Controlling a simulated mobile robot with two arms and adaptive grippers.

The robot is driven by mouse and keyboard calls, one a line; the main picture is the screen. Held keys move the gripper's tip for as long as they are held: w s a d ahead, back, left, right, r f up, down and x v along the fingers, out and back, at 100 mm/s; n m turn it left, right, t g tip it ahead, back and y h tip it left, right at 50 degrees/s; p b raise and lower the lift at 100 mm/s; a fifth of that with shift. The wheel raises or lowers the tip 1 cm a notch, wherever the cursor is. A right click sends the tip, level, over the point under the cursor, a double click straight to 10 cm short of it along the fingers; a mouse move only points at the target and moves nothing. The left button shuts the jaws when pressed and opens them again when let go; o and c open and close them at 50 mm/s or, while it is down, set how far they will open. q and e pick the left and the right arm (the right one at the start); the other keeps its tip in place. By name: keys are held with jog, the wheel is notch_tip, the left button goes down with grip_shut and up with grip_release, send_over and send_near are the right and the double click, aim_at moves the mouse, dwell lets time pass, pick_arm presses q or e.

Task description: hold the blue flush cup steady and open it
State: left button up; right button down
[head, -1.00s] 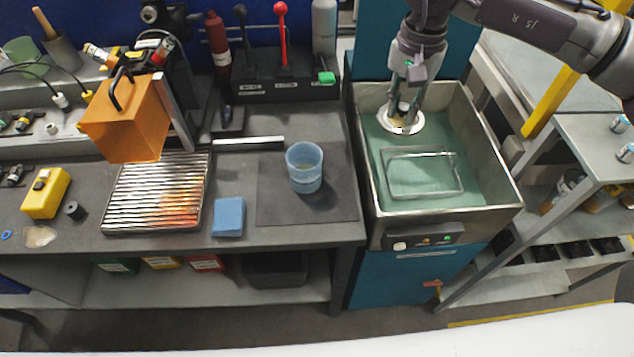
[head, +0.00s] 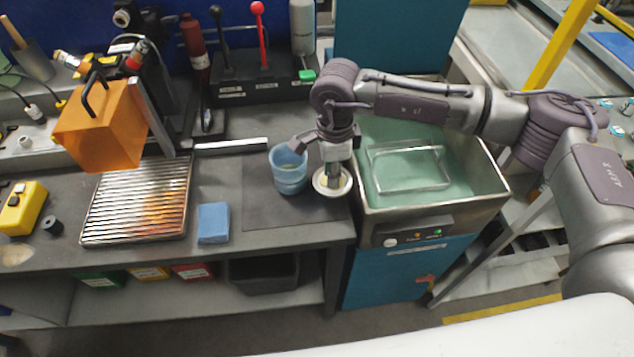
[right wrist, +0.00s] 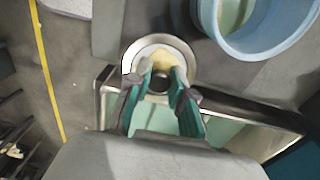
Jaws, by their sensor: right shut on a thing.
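The blue flush cup (head: 288,172) stands upright on the dark mat, its top open and some pale liquid visible inside. My right gripper (head: 334,178) is shut on a round pale-rimmed disc (head: 321,190) with a tan middle, just right of the cup. In the right wrist view the disc (right wrist: 136,52) sits at the fingertips of the right gripper (right wrist: 159,76), and the cup (right wrist: 207,18) is at the upper right, apart from the disc. I cannot tell whether the disc touches the mat. My left gripper is not in view.
An open metal tank (head: 487,190) with greenish liquid and a wire frame (head: 410,188) stands right of the bench. A blue block (head: 213,222) and a slatted grate (head: 135,205) lie left of the dark mat (head: 270,217). The mat's front part is clear.

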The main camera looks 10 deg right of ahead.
aim_at(319, 182)
jog(key=a, duration=0.1)
jog(key=a+f, duration=0.1)
jog(key=shift+a+f, duration=0.3)
notch_tip(319, 182, down, 4)
jog(key=shift+s+r+p, duration=0.1)
jog(key=shift+p, duration=0.95)
jog(key=shift+f, duration=0.25)
jog(key=c, duration=1)
grip_release()
